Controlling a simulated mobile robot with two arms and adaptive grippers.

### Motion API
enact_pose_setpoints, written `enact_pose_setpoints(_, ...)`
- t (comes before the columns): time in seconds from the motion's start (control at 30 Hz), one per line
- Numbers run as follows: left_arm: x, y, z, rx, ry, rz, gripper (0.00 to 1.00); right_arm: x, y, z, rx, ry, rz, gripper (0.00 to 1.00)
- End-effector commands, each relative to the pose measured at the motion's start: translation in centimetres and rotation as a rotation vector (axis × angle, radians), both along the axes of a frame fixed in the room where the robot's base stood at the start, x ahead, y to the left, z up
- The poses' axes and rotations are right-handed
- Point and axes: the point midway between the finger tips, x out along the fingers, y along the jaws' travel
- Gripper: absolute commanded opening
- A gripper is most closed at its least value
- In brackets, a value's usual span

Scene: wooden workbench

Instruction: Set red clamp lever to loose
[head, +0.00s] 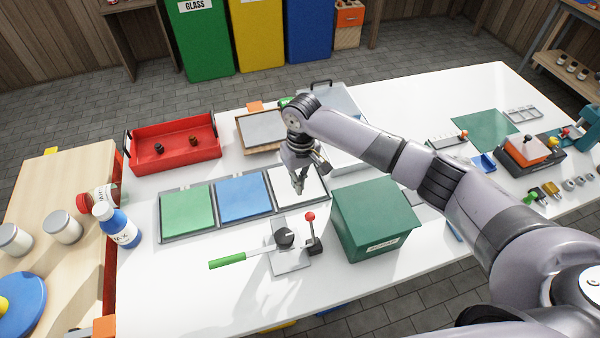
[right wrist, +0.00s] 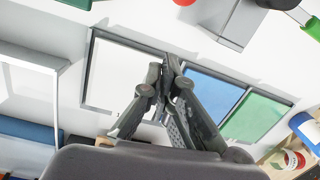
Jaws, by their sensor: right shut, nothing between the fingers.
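The red clamp lever, a red ball knob (head: 310,216) on a dark stem, stands close to upright beside a grey metal plate (head: 291,258) on the white bench. A green-handled lever (head: 227,259) reaches left from a black round part (head: 284,238) on the same fixture. My right gripper (head: 299,190) is shut and empty. It points down over the white panel, behind the red knob and apart from it. In the right wrist view its closed fingers (right wrist: 165,65) show over the panels, and part of the fixture (right wrist: 240,22) is at the top edge. My left gripper is not in view.
A dark green box (head: 375,215) stands right of the lever. Green, blue and white panels (head: 243,197) lie in a row behind the fixture. A red tray (head: 172,145) is at the back left. Bottles (head: 118,228) stand at the left edge. Bench space in front is clear.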

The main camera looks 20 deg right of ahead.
Motion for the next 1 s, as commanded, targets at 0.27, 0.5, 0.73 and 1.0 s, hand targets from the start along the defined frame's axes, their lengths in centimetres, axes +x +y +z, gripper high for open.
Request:
enact_pose_setpoints(0.27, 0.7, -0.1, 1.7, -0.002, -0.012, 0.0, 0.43, -0.8, 0.1, -4.1, -0.001, 0.001, 0.001, 0.0)
enact_pose_setpoints(0.5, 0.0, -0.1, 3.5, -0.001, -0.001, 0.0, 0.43, -3.3, -0.4, -3.1, -0.001, 0.0, 0.002, 0.0)
enact_pose_setpoints(0.73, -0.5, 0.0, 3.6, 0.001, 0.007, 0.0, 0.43, -4.0, -0.5, -3.1, 0.001, 0.0, 0.0, 0.0)
enact_pose_setpoints(1.0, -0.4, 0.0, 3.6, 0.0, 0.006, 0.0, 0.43, -3.9, -0.5, -3.1, 0.0, -0.001, 0.0, 0.0)
